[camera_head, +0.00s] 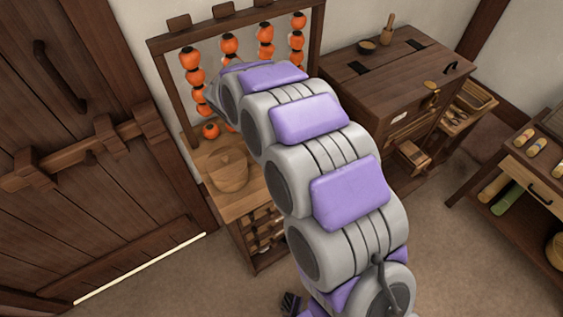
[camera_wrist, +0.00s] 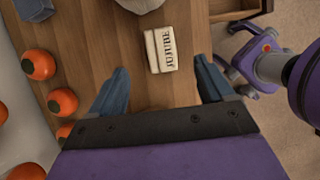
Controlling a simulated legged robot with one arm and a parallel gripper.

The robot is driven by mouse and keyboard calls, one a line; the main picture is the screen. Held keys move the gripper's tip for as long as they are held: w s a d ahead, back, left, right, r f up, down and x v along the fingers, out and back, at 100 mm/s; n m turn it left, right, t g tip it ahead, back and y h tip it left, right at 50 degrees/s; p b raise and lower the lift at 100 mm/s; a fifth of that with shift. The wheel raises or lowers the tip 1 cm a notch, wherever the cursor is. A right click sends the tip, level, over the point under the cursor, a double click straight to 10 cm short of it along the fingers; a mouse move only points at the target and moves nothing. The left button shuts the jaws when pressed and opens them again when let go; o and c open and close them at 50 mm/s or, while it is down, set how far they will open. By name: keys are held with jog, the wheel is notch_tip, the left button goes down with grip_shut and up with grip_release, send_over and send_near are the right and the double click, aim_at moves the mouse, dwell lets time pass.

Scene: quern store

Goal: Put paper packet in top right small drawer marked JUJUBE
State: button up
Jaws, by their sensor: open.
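The packet and the gripper are hidden behind my arm in the head view. A small drawer cabinet (camera_head: 232,204) shows below the arm, with several small drawers in its front. No drawer label can be read there. A pulled-out drawer (camera_wrist: 238,14) shows partly at the wrist view's top edge.
A large wooden chest (camera_head: 385,72) stands right, and a side table (camera_head: 515,165) beyond.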

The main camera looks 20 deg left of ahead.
jog(key=shift+w+a+f, duration=0.15)
jog(key=shift+a+f, duration=0.05)
jog(key=shift+f, duration=0.4)
jog(key=shift+w+a+f, duration=0.15)
jog(key=shift+f, duration=0.4)
jog(key=shift+d+f+b, duration=0.2)
jog(key=shift+d+b, duration=0.1)
jog(key=shift+d, duration=0.05)
jog(key=d+f+b, duration=0.1)
jog(key=f, duration=0.1)
jog(key=w+d+f+b, duration=0.1)
jog(key=shift+w+d+f, duration=0.1)
jog(key=shift+d+f, duration=0.1)
jog(key=shift+f, duration=0.2)
jog(key=shift+w+a+f, duration=0.1)
jog(key=shift+w+f, duration=0.05)
jog(key=shift+f, duration=0.2)
jog(key=shift+a, duration=0.55)
jog(key=shift+c, duration=0.4)
jog(key=shift+d+r, duration=0.15)
jog(key=shift+d, duration=0.5)
jog(key=c, duration=0.6)
jog(key=shift+a, duration=0.4)
jog(key=c, duration=0.5)
jog(key=shift+c, duration=0.2)
jog(key=shift+d, duration=0.1)
